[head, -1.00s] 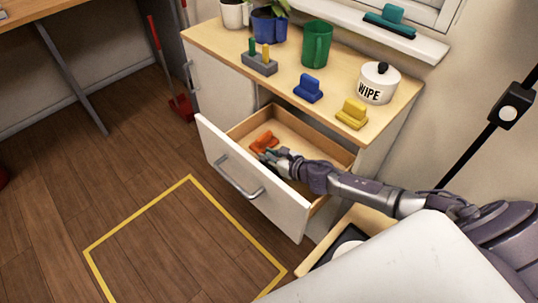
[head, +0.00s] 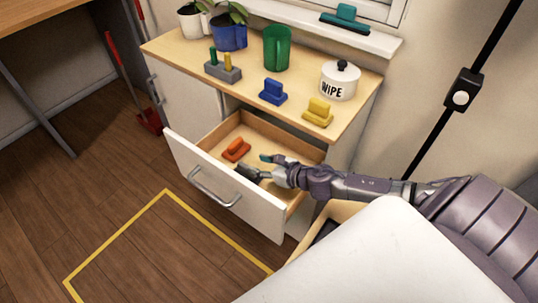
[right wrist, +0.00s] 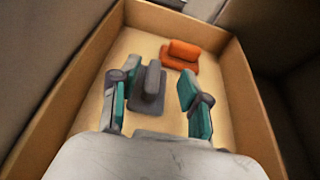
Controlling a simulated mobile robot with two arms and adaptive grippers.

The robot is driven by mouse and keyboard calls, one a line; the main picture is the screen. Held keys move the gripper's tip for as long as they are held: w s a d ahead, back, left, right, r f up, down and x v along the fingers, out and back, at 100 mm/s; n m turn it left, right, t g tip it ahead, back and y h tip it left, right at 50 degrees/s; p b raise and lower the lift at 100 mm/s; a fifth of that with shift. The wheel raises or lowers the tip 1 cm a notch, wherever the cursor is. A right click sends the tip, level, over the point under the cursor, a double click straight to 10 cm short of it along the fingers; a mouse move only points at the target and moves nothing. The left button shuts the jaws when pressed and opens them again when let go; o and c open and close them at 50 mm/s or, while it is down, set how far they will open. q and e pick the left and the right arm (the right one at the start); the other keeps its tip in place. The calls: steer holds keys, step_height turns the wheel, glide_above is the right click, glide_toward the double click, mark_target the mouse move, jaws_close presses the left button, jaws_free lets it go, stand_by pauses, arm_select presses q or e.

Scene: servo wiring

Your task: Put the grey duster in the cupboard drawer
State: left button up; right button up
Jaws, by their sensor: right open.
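The grey duster (right wrist: 152,88) has a flat base and an upright grip. In the right wrist view it appears to rest on the drawer floor beside the orange duster. The cupboard drawer (head: 225,190) is pulled open. My right gripper (head: 259,166) reaches into the drawer from the right, its fingers spread. In the right wrist view its teal-padded fingers (right wrist: 158,76) stand on either side of the grey duster, with a gap on the right. In the head view the gripper makes the duster hard to tell apart. My left gripper is out of view.
An orange duster (head: 236,149) lies in the drawer. On the cupboard top (head: 185,50) stand a blue duster (head: 272,92), a yellow duster (head: 318,112), a WIPE pot (head: 340,82), a green mug (head: 277,48), a grey pegged block (head: 222,70) and plants. A yellow floor outline is empty.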

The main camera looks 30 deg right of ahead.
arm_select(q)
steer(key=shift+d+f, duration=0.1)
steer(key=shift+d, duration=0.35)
arm_select(e)
steer(key=shift+v, duration=1.8)
steer(key=shift+r, duration=0.1)
